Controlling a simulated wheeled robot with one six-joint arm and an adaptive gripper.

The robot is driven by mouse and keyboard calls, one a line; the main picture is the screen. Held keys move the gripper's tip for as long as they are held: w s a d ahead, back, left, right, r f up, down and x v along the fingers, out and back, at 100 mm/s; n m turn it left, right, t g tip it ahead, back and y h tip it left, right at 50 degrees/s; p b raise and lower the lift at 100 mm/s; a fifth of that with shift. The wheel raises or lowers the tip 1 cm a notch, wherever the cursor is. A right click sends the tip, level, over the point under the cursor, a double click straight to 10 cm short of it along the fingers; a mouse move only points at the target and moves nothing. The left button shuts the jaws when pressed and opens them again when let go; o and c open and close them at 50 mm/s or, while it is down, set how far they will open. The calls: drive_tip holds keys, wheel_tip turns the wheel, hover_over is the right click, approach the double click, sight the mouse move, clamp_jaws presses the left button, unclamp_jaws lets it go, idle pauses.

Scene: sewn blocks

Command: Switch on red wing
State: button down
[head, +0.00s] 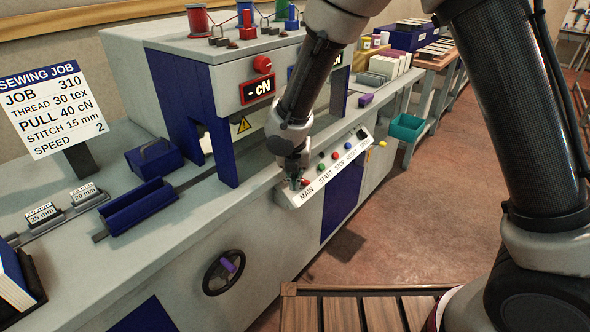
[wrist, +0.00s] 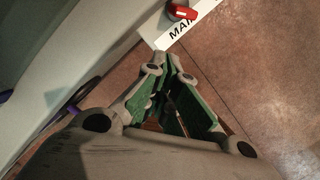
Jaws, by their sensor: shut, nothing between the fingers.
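The red wing switch (wrist: 181,12) sits at the MAIN end of the white control panel (head: 327,176), and its wing lies roughly crosswise in the wrist view. In the head view a bit of red (head: 305,181) shows beside my fingertips, mostly hidden by them. My gripper (head: 293,182) is over the MAIN end of the panel. In the wrist view its fingertips (wrist: 172,58) are together and empty, and the wing appears beyond them. I cannot tell whether they touch it.
The panel also carries several coloured buttons labelled START, STOP and RESET. A red knob (head: 263,64) sits above the cN display (head: 257,89). A handwheel (head: 224,272) is on the machine's front. A slatted wooden platform (head: 350,310) lies below; open floor (head: 420,215) is at the right.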

sight(303, 182)
drive_tip(key=shift+v, duration=2)
drive_tip(key=shift+s+d+f, duration=0.15)
drive_tip(key=shift+s+f, duration=0.05)
drive_tip(key=shift+f, duration=0.4)
drive_tip(key=shift+s+d+f, duration=0.15)
drive_tip(key=shift+d+f, duration=0.05)
drive_tip(key=shift+f, duration=0.4)
drive_tip(key=shift+f, duration=0.1)
drive_tip(key=x, duration=0.9)
drive_tip(key=shift+w+f, duration=0.25)
drive_tip(key=shift+f, duration=0.1)
drive_tip(key=shift+w+d+r, duration=0.1)
drive_tip(key=shift+w+r, duration=0.15)
drive_tip(key=shift+w, duration=0.3)
drive_tip(key=shift+w+d+r, duration=0.1)
drive_tip(key=shift+w+r, duration=0.15)
drive_tip(key=shift+w, duration=0.35)
drive_tip(key=shift+w+r, duration=0.3)
drive_tip(key=shift+w, duration=0.25)
